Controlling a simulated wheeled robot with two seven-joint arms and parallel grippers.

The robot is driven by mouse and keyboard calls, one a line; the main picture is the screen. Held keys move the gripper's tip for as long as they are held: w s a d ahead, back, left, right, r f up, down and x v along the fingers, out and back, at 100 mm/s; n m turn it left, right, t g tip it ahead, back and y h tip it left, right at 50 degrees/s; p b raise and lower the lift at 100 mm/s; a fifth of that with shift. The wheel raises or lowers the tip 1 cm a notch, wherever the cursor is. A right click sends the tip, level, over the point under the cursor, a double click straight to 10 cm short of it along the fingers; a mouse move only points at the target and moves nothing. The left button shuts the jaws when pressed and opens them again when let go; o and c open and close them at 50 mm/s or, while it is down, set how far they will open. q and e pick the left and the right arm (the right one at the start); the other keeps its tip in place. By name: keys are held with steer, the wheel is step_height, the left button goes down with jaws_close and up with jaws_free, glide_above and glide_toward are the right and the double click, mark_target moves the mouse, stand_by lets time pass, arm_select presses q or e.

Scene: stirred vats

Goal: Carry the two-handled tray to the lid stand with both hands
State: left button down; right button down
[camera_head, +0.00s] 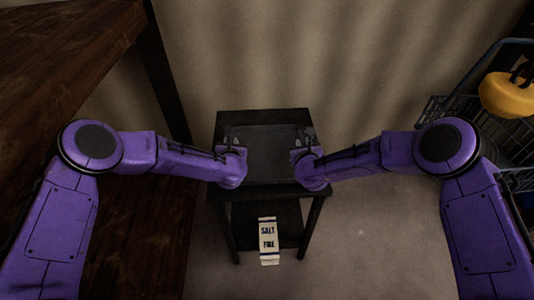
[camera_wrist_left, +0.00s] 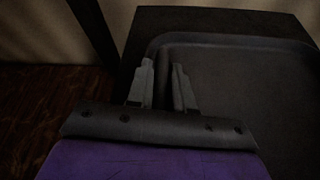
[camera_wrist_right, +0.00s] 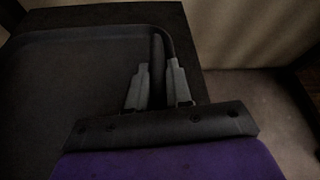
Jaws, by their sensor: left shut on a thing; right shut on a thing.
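The dark tray (camera_head: 266,141) is over the top of a small black stand (camera_head: 264,116); I cannot tell whether it rests on it or hangs just above. My left gripper (camera_head: 226,143) is shut on the tray's left handle; the left wrist view shows its fingers (camera_wrist_left: 161,85) on either side of the dark handle bar. My right gripper (camera_head: 303,146) is shut on the right handle; the right wrist view shows its fingers (camera_wrist_right: 156,85) around that bar. The tray looks level and empty. The stand's near legs and lower shelf show below.
A box marked SALT FINE (camera_head: 268,240) is on the stand's lower shelf. A dark wooden table (camera_head: 60,50) is at the left. A wire cart (camera_head: 500,130) with a yellow object (camera_head: 508,97) is at the right. The floor right of the stand is clear.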

arm_select(q)
steer(key=shift+r, duration=0.15)
arm_select(e)
steer(key=shift+r, duration=0.2)
